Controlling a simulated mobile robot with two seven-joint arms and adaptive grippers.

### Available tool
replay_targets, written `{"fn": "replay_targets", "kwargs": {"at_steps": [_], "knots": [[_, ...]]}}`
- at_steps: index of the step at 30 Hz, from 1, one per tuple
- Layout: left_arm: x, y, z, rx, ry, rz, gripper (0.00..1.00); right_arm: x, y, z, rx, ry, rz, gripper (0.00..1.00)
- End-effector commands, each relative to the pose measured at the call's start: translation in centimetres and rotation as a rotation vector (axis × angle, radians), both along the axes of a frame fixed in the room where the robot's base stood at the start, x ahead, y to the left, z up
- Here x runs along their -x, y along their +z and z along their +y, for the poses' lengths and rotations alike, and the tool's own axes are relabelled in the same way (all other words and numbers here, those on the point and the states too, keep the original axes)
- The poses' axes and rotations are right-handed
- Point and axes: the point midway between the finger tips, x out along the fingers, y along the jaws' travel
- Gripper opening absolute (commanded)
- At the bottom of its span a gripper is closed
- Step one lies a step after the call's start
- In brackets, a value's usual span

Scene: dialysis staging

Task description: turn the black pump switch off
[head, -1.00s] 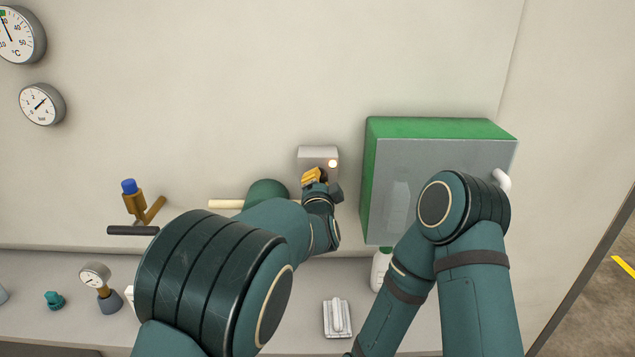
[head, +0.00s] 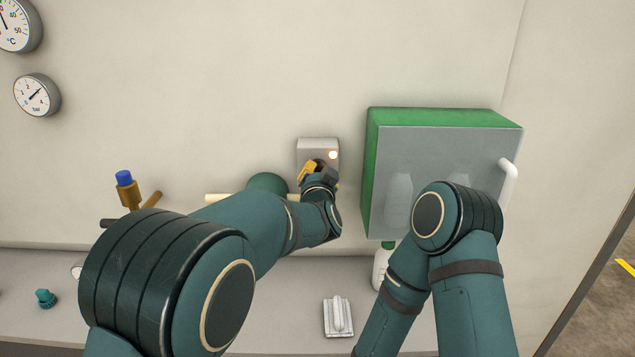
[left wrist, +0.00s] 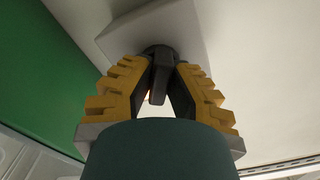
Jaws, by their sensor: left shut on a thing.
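The black pump switch (left wrist: 158,82) is a dark knob with a bar-shaped handle on a pale box. It sits between the yellow-and-black fingers of my left gripper (left wrist: 157,70), which is shut on it in the left wrist view. In the head view my left gripper (head: 318,169) is at the lower part of the pale switch box (head: 317,146) on the wall and hides the knob. A small lamp (head: 333,155) on the box glows warm white. My right arm shows at the lower right, but its gripper is not visible.
A green cabinet (head: 443,117) with a grey front and white handle (head: 509,182) is right of the switch box. A pale pipe (head: 225,197) and a blue-topped valve (head: 125,180) are to the left. A white ribbed object (head: 338,317) lies on the counter below.

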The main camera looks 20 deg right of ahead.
Motion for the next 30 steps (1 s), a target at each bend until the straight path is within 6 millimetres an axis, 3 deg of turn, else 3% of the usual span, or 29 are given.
{"fn": "replay_targets", "kwargs": {"at_steps": [3,15,30], "knots": [[-0.1,-0.1,0.1,0.112,0.002,0.027,0.00,0.0,-1.3,0.0,0.002,0.000,0.000,0.47],[0.0,0.1,0.0,0.411,0.000,0.113,0.00,0.0,-3.6,0.2,0.006,0.001,0.002,0.47],[-0.1,0.3,0.1,0.550,0.001,0.153,0.00,0.3,-4.3,0.2,0.004,0.007,0.010,0.47]]}}
